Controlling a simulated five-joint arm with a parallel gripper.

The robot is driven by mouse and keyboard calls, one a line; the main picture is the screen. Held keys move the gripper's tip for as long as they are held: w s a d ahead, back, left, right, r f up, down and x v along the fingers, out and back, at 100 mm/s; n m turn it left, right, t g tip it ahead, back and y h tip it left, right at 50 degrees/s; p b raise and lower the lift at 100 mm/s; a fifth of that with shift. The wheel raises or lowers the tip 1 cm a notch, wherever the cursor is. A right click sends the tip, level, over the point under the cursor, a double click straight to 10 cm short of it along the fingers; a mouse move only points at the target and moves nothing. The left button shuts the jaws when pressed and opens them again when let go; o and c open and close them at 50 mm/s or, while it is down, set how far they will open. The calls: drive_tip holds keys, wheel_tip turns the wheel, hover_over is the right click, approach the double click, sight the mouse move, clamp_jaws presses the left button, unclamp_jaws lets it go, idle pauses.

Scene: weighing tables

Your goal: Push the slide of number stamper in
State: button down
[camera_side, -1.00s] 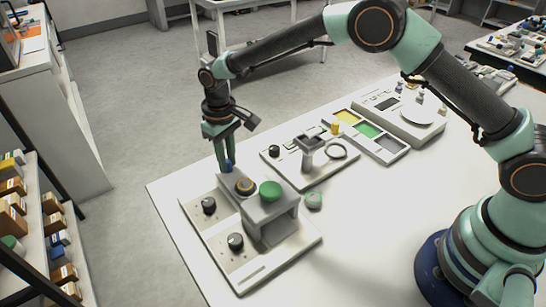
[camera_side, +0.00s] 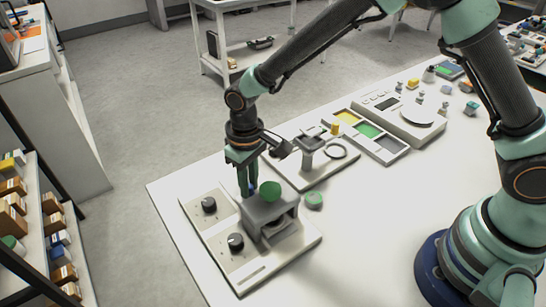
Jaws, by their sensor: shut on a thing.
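The number stamper is likely the grey block (camera_side: 262,211) with a green domed top (camera_side: 270,191), standing on a pale base plate (camera_side: 220,257). An opening shows on its right side; I cannot make out clearly which part is the slide. My gripper (camera_side: 248,191) points down just behind and left of the green dome. It is shut on a small blue thing, mostly hidden between the fingers. The fingers hide part of the block's top, and I cannot tell whether they touch it.
Two black knobs (camera_side: 209,205) (camera_side: 236,242) stand on the plate's left side. A green round piece (camera_side: 314,199) lies right of the block. The table front is clear.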

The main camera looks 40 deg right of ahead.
drive_tip(key=shift+s, duration=0.15)
drive_tip(key=c, duration=0.7)
unclamp_jaws()
drive_tip(key=shift+c, duration=0.2)
drive_tip(key=shift+r, duration=0.1)
wheel_tip(320, 180, up, 12)
